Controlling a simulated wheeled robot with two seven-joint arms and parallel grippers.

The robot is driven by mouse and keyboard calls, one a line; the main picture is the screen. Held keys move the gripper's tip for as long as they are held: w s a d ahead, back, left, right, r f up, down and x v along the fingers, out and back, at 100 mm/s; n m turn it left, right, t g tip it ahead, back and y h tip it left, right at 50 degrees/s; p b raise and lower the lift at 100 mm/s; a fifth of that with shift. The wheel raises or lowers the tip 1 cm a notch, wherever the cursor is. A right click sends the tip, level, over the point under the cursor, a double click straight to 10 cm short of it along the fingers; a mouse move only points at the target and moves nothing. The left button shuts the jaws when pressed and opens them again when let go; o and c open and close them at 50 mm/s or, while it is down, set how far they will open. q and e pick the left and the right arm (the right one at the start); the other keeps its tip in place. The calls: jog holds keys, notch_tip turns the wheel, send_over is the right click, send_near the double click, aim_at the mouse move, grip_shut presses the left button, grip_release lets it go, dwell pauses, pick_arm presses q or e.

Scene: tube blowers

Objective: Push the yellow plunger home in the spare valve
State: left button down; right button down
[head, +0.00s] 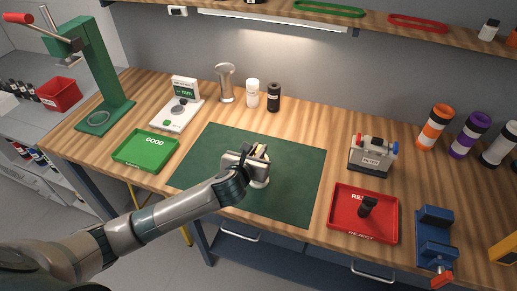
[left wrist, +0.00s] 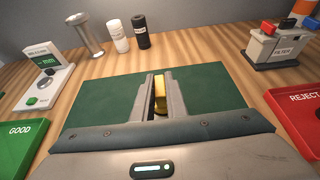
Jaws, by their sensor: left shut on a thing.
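My left gripper (head: 262,157) is over the green mat (head: 300,185), with its fingers near the mat's middle. In the left wrist view its two grey fingers (left wrist: 162,98) are shut on a narrow yellow piece (left wrist: 159,88), which looks like the yellow plunger. The fingers hide most of it. A pale round part (head: 259,183) shows just below the gripper on the mat; it may belong to the spare valve, but the gripper and wrist cover the rest. I cannot tell how far in the plunger sits. My right gripper is in neither view.
A green GOOD tray (head: 138,160) is to the left, a red REJECT tray (head: 345,222) with a black piece (head: 368,206) to the right. A grey filter box (head: 371,158), blue vise (head: 436,225) and green press (head: 103,80) stand around. The mat's right side is clear.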

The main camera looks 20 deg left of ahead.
pick_arm(q)
jog(key=shift+f+b, duration=0.35)
jog(key=shift+f, duration=0.55)
jog(key=c, duration=1.7)
grip_release()
jog(key=shift+v, duration=0.75)
jog(key=b+v, duration=0.3)
jog(key=v, duration=1.3)
